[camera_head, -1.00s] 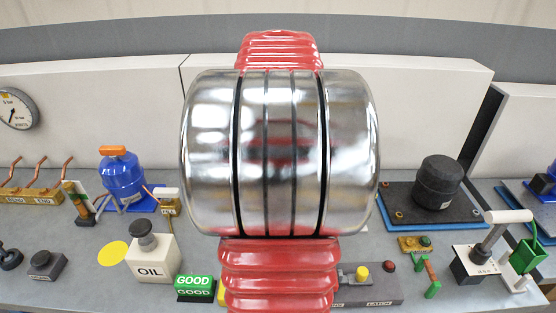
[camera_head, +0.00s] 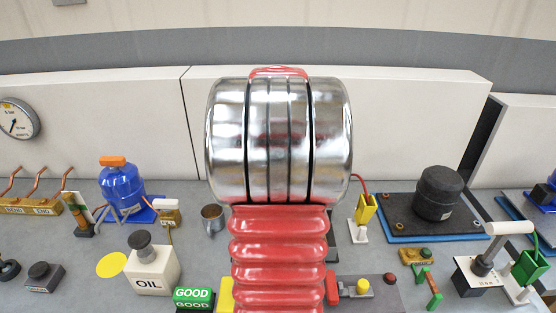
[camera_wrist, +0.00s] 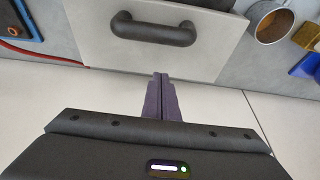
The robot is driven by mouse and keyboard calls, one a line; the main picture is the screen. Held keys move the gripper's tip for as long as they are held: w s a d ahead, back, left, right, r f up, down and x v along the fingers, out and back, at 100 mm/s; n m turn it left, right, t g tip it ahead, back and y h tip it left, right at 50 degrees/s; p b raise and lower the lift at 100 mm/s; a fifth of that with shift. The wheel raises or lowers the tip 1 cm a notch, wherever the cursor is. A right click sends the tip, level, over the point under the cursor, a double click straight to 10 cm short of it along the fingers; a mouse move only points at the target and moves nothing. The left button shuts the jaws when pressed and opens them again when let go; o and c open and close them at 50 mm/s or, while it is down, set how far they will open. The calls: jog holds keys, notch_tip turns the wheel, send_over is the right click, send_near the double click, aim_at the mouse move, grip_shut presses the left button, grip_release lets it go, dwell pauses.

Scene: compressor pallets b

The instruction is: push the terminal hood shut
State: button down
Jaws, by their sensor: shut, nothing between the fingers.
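My gripper (camera_wrist: 162,95) is shut and empty in the wrist view, its dark fingertips just short of the lower edge of a light grey panel (camera_wrist: 90,30) with a black bar handle (camera_wrist: 153,30). This panel may be the terminal hood, but I cannot tell for certain. I also cannot tell whether the fingers touch it. In the head view my red and silver arm hides this part of the bench and my gripper.
A metal cup (camera_head: 213,218) stands left of my arm; it also shows in the wrist view (camera_wrist: 272,22). A yellow tool (camera_head: 365,209) with a red lead stands right. A black compressor (camera_head: 438,194) sits on a pallet (camera_head: 392,238). The white back wall (camera_head: 90,115) closes the bench.

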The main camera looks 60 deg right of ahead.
jog(key=shift+d+f, duration=0.1)
jog(key=shift+f, duration=0.35)
jog(key=shift+s+a, duration=0.1)
jog(key=shift+a, duration=0.2)
jog(key=shift+s+a+f, duration=0.15)
jog(key=shift+s+a, duration=0.25)
jog(key=shift+a, duration=0.35)
jog(key=shift+s+a+f, duration=0.15)
jog(key=shift+s+a, duration=0.2)
jog(key=shift+a, duration=0.35)
jog(key=shift+s, duration=0.15)
